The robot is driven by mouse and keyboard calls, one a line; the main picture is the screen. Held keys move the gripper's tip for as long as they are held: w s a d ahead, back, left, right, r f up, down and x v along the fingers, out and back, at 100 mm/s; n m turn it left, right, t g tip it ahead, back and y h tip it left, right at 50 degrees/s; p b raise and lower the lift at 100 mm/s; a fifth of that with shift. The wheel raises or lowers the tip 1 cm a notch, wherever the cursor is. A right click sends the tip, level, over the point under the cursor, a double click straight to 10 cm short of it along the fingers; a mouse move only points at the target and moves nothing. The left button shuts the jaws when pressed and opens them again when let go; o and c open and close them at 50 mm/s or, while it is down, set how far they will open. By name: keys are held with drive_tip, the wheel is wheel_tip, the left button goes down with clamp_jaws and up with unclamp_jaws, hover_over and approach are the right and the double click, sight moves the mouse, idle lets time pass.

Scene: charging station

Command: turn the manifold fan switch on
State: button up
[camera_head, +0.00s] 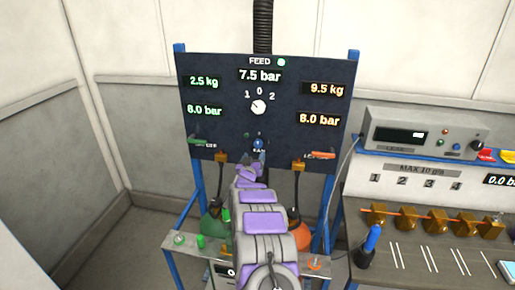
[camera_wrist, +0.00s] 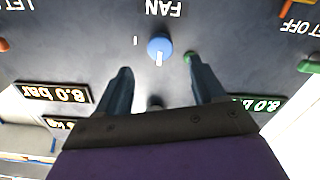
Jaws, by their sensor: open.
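The fan switch (camera_head: 258,143) is a round blue knob low in the middle of the dark panel (camera_head: 225,90), under the feed displays. In the wrist view the panel is upside down, and the blue knob (camera_wrist: 160,47) shows below the inverted FAN label (camera_wrist: 163,8). Its white pointer mark points down in that picture. My gripper (camera_wrist: 158,66) is open and empty, its two dark fingers spread at either side just below the knob. Whether they touch the panel I cannot tell. In the head view my gripper (camera_head: 247,160) is right below the knob, partly hidden by my arm.
A white selector dial (camera_head: 258,107) sits above the fan switch. Brown valves with hoses hang at left (camera_head: 221,157) and right (camera_head: 299,164). A green lever (camera_head: 197,141) and an orange lever (camera_head: 321,155) flank the panel. A bench with instruments (camera_head: 425,135) stands right.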

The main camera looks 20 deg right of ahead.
sight(258, 145)
drive_tip(key=x, duration=0.4)
drive_tip(key=shift+w+d+f, duration=0.1)
drive_tip(key=shift+w+d, duration=0.15)
drive_tip(key=shift+w, duration=0.05)
drive_tip(key=shift+w+d, duration=0.3)
drive_tip(key=shift+w, duration=0.2)
drive_tip(key=shift+w+d, duration=0.45)
drive_tip(key=shift+d, duration=0.05)
drive_tip(key=shift+w+d, duration=0.3)
drive_tip(key=shift+w, duration=0.6)
